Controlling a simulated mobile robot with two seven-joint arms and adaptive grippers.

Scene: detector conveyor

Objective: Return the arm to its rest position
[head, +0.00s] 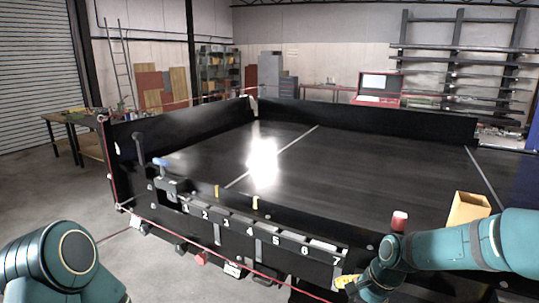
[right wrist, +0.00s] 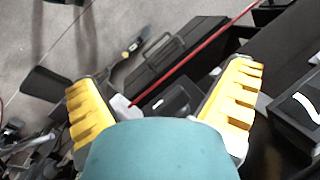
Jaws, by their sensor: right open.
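My right arm comes in from the right in the head view and reaches over the conveyor's front edge. Its gripper (head: 346,282) is at the front rail, near the number 7, with a yellow finger showing. In the right wrist view my right gripper (right wrist: 160,88) has its two yellow fingers wide apart with nothing held between them. A teal rounded part of my own arm covers the lower middle of that view. My left arm shows only as a teal joint at the bottom left of the head view; its gripper is out of view.
The black conveyor (head: 330,160) has raised side walls and a numbered front rail (head: 262,235). A red-topped cylinder (head: 399,222) and a tan box (head: 468,209) stand close by my right arm. A red line runs along the front. Open floor lies at the left.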

